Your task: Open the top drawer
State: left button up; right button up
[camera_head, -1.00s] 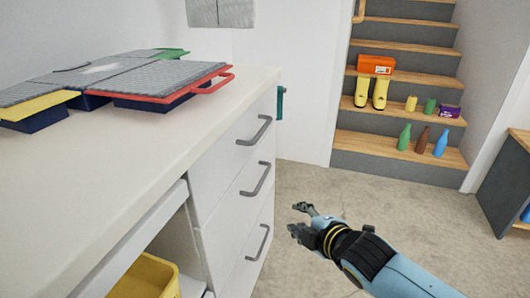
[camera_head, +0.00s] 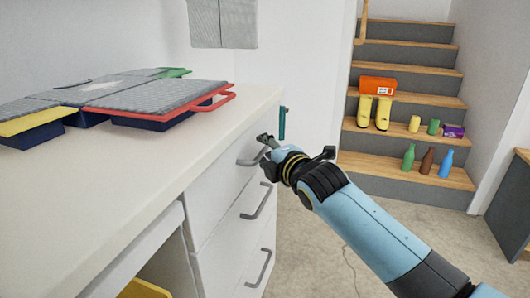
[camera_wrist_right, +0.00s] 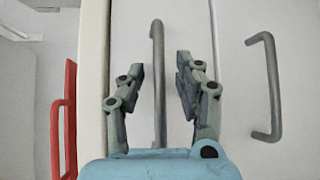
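The top drawer (camera_head: 212,188) is a white front just under the countertop, and it looks shut. Its grey bar handle (camera_head: 246,161) is partly covered by my right gripper (camera_head: 264,148) in the head view. In the right wrist view the top drawer handle (camera_wrist_right: 158,80) runs between the two spread fingers of my right gripper (camera_wrist_right: 162,72). The fingers are open, with a gap on each side of the bar; contact is not visible. The middle drawer handle (camera_wrist_right: 270,85) lies to the right in that view. My left gripper is not in view.
The white countertop (camera_head: 150,165) carries trays with grey lids, one with a red handle (camera_head: 222,101). Lower drawer handles (camera_head: 258,201) are below my right gripper. Wooden stairs (camera_head: 405,98) with boots and bottles stand behind. Open floor lies right of the drawers.

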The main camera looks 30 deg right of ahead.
jog(key=shift+w, duration=0.25)
grip_shut()
dwell(0.3)
